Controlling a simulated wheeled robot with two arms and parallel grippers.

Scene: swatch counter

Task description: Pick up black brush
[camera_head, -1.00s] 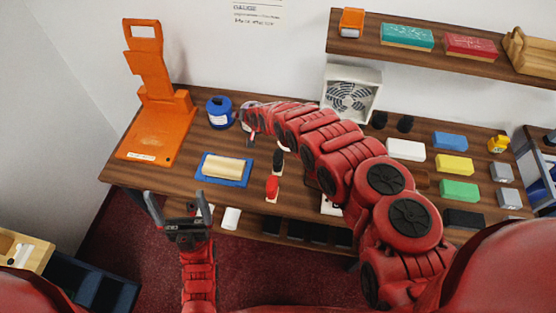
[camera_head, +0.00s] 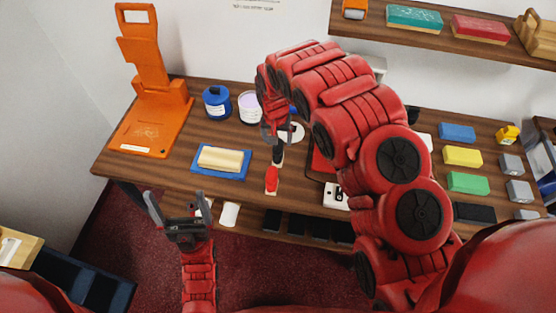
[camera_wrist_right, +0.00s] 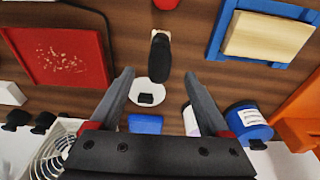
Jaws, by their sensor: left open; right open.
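The black brush (camera_head: 277,156) lies on the wooden counter just behind a red-handled one, partly hidden by my right gripper in the head view. My left gripper (camera_head: 178,200) is open and empty in front of the counter's front edge.
The red brush (camera_head: 271,178) lies close in front. A blue tray with a cream block (camera_head: 220,158) is to the left. A white disc (camera_wrist_right: 150,98), blue jar (camera_head: 217,103) and pale jar (camera_head: 250,106) stand near. A red pad (camera_wrist_right: 62,52) lies on the other side.

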